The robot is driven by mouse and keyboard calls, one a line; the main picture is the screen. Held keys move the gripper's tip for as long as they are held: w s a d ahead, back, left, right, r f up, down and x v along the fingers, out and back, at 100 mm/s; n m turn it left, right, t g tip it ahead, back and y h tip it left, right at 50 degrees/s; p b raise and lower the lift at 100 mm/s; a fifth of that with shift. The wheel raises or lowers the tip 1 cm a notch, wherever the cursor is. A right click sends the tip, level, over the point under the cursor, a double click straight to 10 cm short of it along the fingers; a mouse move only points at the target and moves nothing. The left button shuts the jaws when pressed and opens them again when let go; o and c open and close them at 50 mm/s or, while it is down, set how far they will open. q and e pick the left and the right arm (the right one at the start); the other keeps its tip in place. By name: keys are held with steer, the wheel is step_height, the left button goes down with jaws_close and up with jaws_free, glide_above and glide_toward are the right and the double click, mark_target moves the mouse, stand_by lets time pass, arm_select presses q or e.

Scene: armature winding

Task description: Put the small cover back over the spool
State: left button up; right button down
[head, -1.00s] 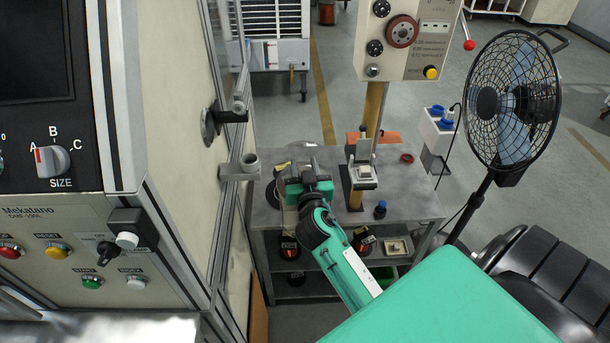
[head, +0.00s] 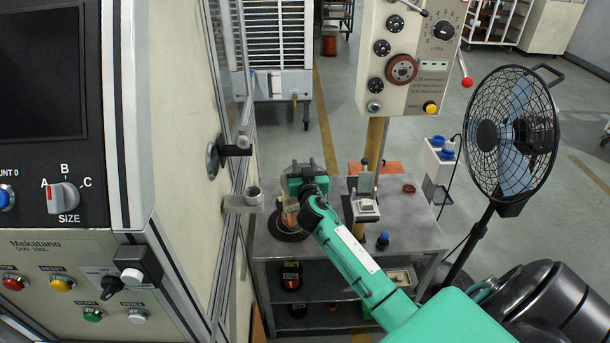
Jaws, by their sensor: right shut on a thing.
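The spool (head: 284,231) stands on the grey metal table near its left end. It has a dark base flange and some orange winding, and its upper part is hidden behind my gripper. My right gripper (head: 300,187) is above the spool, shut on the small cover. Only a pale, rounded edge of the cover (head: 303,166) shows around the green gripper body. The fingertips are hidden, and I cannot tell whether the cover touches the spool. My left gripper is not in view.
A small grey fixture (head: 364,206) stands right of the spool, with a blue-capped bottle (head: 382,240) nearby. The control box (head: 408,60) on a yellow post rises behind. The machine's projecting roller bracket (head: 243,200) is close left. A fan (head: 515,130) stands right.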

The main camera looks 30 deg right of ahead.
steer(key=w+b, duration=0.6)
steer(key=w, duration=0.3)
arm_select(q)
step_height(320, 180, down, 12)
steer(key=b, duration=0.6)
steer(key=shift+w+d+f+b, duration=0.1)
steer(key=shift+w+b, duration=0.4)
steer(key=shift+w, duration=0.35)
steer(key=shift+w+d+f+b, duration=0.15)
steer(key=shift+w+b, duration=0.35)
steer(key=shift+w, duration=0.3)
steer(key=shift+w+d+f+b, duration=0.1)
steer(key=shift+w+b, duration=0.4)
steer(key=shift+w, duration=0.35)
arm_select(e)
step_height(320, 180, down, 9)
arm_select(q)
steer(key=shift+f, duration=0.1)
arm_select(e)
steer(key=shift+w+f, duration=0.1)
steer(key=shift+f, duration=0.1)
